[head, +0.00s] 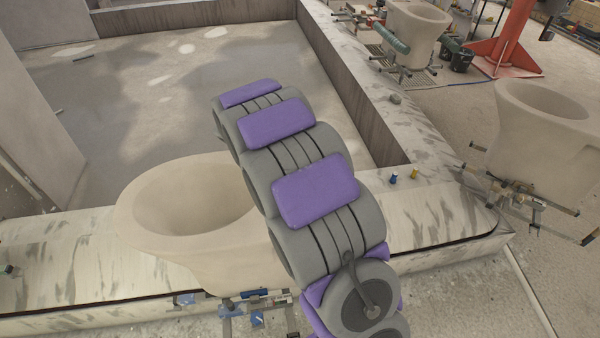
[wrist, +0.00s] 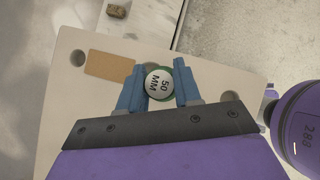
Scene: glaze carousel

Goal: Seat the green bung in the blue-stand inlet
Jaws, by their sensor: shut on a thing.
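In the wrist view, my gripper (wrist: 159,88) has two blue fingers shut on the green bung (wrist: 158,83). The bung's round white face reads "50 MM", with a green rim around it. Behind it is a pale ceramic face with a tan patch (wrist: 111,65) and a dark round hole (wrist: 77,58) at upper left. I cannot tell whether the bung touches that face. In the head view, a cream bowl (head: 190,250) sits on a stand with blue parts (head: 256,294). My arm hides my gripper and the bung there. I cannot make out the inlet behind the bung.
Two small pieces, blue (head: 394,179) and yellow (head: 414,174), stand on the pale ledge (head: 440,215). Another cream bowl (head: 545,135) is on a stand at right. A third bowl (head: 418,30) and a red post (head: 510,40) are farther back.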

